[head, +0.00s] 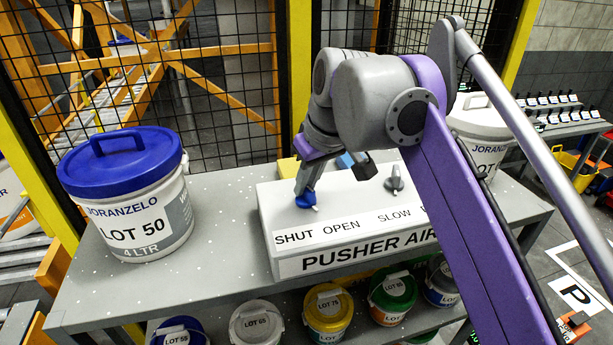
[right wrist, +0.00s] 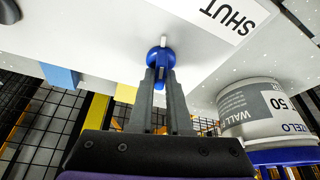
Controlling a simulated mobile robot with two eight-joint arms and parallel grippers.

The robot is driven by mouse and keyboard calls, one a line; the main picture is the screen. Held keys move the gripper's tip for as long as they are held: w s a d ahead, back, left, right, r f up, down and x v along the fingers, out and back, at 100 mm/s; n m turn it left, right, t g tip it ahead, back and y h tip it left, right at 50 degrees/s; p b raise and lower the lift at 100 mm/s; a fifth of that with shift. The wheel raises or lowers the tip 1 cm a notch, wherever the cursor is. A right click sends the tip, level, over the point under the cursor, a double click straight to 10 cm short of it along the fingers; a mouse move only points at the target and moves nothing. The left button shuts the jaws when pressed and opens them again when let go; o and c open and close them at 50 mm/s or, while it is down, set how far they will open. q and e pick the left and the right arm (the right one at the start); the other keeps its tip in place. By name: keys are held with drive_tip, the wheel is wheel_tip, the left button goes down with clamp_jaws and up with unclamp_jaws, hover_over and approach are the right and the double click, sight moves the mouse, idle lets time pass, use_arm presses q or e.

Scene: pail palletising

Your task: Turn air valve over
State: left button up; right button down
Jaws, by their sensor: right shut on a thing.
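The air valve is a blue knob (head: 306,201) on the top of a white box (head: 350,264) labelled "PUSHER AIR", above the words "SHUT" and "OPEN". My right gripper (head: 304,188) comes down on it from above and is shut on its blue handle. In the right wrist view the two fingers (right wrist: 160,76) hold the blue valve (right wrist: 154,55) from both sides, and a white pointer sticks out beyond it. In the head view the pointer's tip shows at the knob's lower right, between the two words. My left gripper is not in view.
A grey knob (head: 394,182) sits farther right on the box, near "SLOW". A white pail with a blue lid (head: 130,200) stands left on the grey table (head: 215,285). Another white pail (head: 482,125) is behind my right arm. Several small pails stand on the shelf below.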

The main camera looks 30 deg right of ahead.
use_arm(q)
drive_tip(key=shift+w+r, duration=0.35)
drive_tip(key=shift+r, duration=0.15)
use_arm(e)
drive_tip(key=shift+n+y, duration=0.6)
drive_tip(key=shift+n, duration=1)
drive_tip(key=c, duration=0.9)
unclamp_jaws()
drive_tip(key=shift+o, duration=0.2)
drive_tip(key=v, duration=1.1)
drive_tip(key=shift+w, duration=0.25)
drive_tip(key=shift+g, duration=0.3)
